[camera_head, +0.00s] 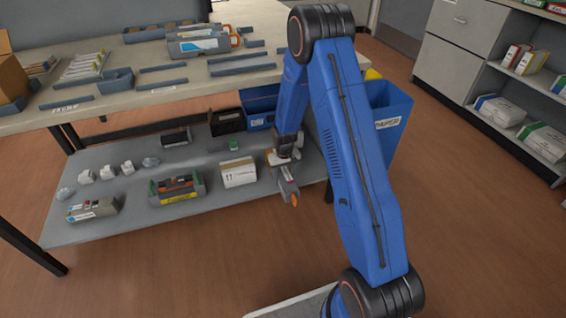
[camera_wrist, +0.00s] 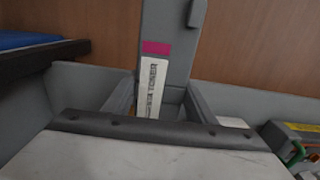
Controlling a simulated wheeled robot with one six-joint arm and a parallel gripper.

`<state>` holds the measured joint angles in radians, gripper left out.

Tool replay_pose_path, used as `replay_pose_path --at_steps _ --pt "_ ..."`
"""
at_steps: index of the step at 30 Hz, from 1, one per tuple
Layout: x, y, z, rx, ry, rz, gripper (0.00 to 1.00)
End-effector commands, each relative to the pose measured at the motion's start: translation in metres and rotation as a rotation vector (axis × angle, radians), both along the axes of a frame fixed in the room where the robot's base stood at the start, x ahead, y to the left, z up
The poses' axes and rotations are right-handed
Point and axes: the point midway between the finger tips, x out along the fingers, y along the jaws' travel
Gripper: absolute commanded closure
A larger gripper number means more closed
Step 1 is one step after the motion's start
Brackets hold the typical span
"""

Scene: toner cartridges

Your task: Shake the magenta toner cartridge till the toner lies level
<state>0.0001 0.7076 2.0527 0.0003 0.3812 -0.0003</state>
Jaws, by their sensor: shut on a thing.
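The magenta toner cartridge is a long grey body (camera_wrist: 170,30) with a magenta patch and a white printed label in the wrist view. My gripper (camera_wrist: 160,104) is shut on it, with a finger on each side of its lower part. In the head view my gripper (camera_head: 281,160) hangs pointing down at the front right of the lower shelf. The cartridge (camera_head: 288,188) sticks out below it, slanted, with an orange tip at its lower end. The toner inside is not visible.
The bench top (camera_head: 200,100) holds grey trays and a printer-like unit (camera_head: 203,42). A blue bin (camera_head: 390,122) stands right, behind my arm. Open floor lies in front.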

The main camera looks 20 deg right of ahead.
Motion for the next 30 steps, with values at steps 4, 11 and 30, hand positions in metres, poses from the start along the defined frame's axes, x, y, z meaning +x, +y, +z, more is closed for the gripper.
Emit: replay_pose_path --at_steps 4,11,30 --pt "0.0 0.0 0.0 0.0 -0.001 0.0 0.92" --pt "0.0 0.0 0.0 0.0 -0.001 0.0 0.92" --pt "-0.054 0.0 0.001 0.0 0.005 0.0 0.92"
